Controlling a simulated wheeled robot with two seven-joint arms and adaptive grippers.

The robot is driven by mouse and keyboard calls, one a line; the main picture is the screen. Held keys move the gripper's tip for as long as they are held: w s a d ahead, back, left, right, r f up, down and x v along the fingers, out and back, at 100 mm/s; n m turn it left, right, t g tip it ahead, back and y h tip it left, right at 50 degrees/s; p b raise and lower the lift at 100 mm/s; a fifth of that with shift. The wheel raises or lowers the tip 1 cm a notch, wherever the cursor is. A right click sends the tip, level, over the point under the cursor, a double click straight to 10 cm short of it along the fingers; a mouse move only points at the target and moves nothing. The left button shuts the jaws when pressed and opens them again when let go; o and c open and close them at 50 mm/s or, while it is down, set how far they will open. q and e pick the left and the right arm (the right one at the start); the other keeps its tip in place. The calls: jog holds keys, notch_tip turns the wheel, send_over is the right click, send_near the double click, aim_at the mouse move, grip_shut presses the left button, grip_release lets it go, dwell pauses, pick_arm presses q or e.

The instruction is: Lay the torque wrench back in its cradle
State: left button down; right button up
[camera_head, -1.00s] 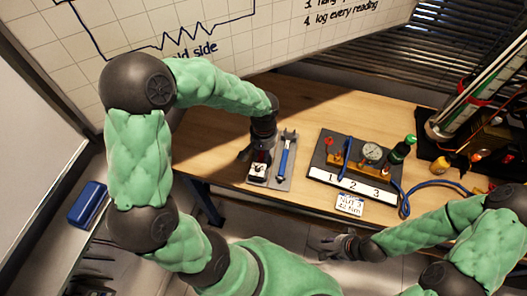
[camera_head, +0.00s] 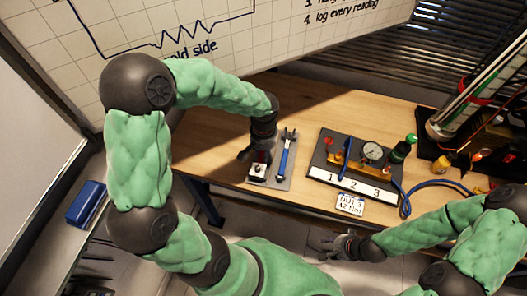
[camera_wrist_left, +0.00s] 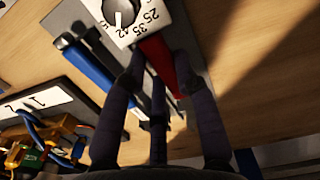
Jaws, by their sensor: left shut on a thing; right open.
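A red-handled tool, seemingly the torque wrench (camera_wrist_left: 157,55), is between the fingers of my left gripper (camera_head: 260,158), which is shut on it. In the left wrist view the gripper (camera_wrist_left: 160,68) straddles the red handle, at whose end is a white block with a black dial (camera_wrist_left: 121,12). The rest of the tool is hidden by the fingers. It is low over or on a grey plate (camera_head: 281,183), seemingly its cradle; I cannot tell whether it touches. A blue-handled wrench (camera_head: 284,160) lies beside it on the plate. My right gripper (camera_head: 336,245) is open and empty, in front of the table.
Right of the plate stands the gauge rig (camera_head: 360,160), with a 1-2-3 strip. Bare wood (camera_head: 215,150) is left of the plate.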

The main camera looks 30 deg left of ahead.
pick_arm(q)
jog(key=shift+f+b, duration=0.45)
jog(key=shift+f, duration=0.1)
jog(key=c, duration=0.9)
grip_release()
notch_tip(320, 180, up, 12)
jog(key=shift+r, duration=0.1)
